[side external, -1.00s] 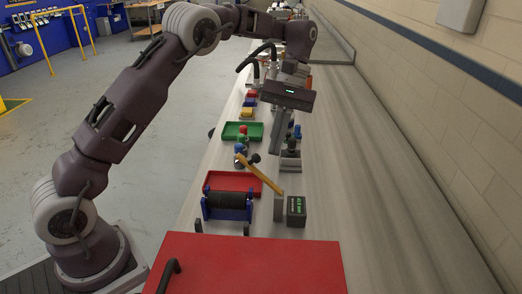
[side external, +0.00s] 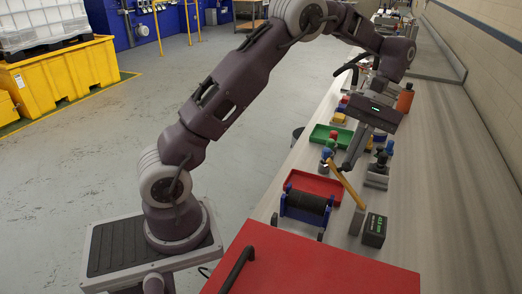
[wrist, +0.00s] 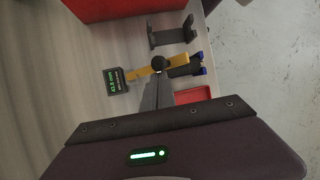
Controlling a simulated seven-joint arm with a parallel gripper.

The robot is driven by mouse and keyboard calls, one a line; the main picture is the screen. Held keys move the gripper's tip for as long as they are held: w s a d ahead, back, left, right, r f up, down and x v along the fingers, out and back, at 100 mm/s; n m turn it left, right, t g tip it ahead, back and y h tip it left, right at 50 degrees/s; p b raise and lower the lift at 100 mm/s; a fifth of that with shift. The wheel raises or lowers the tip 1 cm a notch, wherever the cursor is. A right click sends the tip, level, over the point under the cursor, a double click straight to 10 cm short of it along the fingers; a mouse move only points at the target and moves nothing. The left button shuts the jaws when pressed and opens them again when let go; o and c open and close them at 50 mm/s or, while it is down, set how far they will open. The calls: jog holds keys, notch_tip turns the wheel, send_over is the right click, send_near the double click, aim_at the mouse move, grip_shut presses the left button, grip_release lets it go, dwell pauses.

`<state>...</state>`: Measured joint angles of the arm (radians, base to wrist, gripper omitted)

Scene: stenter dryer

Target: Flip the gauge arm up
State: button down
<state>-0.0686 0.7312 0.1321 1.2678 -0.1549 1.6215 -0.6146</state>
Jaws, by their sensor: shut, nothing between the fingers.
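The gauge arm (side external: 347,186) is a yellow bar slanting from a small grey post (side external: 357,219) toward the upper left in the side view. Beside the post stands a dark display box (side external: 374,230) with green digits, also seen in the wrist view (wrist: 117,81). My gripper (side external: 347,168) is shut and empty, its fingertips slanting down close to the bar. In the wrist view the yellow bar (wrist: 177,62) lies just past my fingertips (wrist: 158,77), with a dark round piece over its middle. I cannot tell whether the fingers touch it.
A black roller in blue brackets (side external: 306,204) stands left of the post. A red tray (side external: 314,184), a green tray (side external: 331,137) and small coloured pieces lie behind. A large red box (side external: 315,262) with a black handle is in front. The bench's right side is clear.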

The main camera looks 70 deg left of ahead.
jog(key=shift+t+h, duration=0.6)
jog(key=s+a+f, duration=0.1)
jog(key=a+f, duration=0.1)
jog(key=s+a+f, duration=0.1)
jog(key=s+f, duration=0.1)
jog(key=shift+s+a+f, duration=0.1)
jog(key=shift+s+a, duration=0.2)
jog(key=shift+a, duration=0.05)
notch_tip(320, 180, down, 3)
jog(key=w+a, duration=0.2)
notch_tip(320, 180, up, 18)
jog(key=m+t+y, duration=0.2)
jog(key=m+t, duration=0.1)
jog(key=m, duration=0.1)
send_over(326, 166)
jog(key=a, duration=0.1)
jog(key=s+d+f+m+t, duration=0.1)
jog(key=s+d+m+t, duration=0.1)
jog(key=s, duration=0.6)
jog(key=s+d+f+m+t+y, duration=0.1)
jog(key=s+d+m+t, duration=0.2)
jog(key=s, duration=0.6)
jog(key=shift+s+m+t, duration=0.25)
jog(key=shift+m+t, duration=0.05)
jog(key=shift+t, duration=0.5)
jog(key=shift+r, duration=0.1)
